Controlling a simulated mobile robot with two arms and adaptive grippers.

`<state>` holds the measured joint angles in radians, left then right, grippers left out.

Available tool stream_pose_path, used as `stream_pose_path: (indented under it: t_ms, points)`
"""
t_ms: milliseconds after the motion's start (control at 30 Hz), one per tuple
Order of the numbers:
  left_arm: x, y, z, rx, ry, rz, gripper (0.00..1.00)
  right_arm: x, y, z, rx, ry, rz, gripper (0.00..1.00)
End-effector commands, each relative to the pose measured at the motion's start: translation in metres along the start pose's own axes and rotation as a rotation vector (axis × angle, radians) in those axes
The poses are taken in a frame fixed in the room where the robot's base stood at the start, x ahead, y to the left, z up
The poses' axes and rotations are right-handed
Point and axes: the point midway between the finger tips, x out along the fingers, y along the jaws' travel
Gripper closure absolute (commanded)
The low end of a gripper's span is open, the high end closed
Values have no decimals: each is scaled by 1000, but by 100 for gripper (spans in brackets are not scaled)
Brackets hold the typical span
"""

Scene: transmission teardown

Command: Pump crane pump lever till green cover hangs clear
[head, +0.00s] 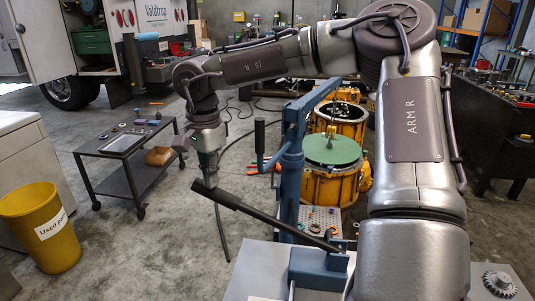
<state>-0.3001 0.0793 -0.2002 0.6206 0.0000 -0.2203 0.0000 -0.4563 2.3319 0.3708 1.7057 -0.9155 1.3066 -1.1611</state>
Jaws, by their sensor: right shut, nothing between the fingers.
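The pump lever (267,217) is a long dark bar. It slants from its blue pump base (318,264) up and left to its free end. My right gripper (207,180) is at that free end, its fingers shut and pointing down. I cannot tell whether it presses on the bar. The round green cover (328,152) is level over a yellow housing (328,188), below the blue crane (291,155) boom. A small yellow fitting (332,133) shows above it. Any gap under the cover is too small to tell. My left gripper is out of view.
A dark cart (120,160) with small parts stands left. A yellow bin (40,227) is at the far left. Another yellow housing (345,115) stands behind the green cover. A gear (499,281) lies at the lower right. Floor between cart and crane is mostly open, with cables.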

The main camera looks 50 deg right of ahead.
Motion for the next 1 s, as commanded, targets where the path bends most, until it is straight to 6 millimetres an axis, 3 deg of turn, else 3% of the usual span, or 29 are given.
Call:
stream_pose_path:
  t_ms: [33, 333, 667, 733, 800, 1000]
  points:
    - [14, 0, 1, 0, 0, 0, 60, 22, -2, 1, 2, 3, 14, 100]
    - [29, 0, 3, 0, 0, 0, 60, 46, -12, 6, 3, 3, 15, 100]
    - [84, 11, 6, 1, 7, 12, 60, 121, -26, 14, 4, 6, 19, 100]
    - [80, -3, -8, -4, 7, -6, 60, 122, -28, 15, 4, 6, 17, 100]
    - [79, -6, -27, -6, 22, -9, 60, 128, -29, 16, 4, 6, 17, 100]
    - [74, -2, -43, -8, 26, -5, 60, 132, -31, 17, 3, 5, 15, 100]
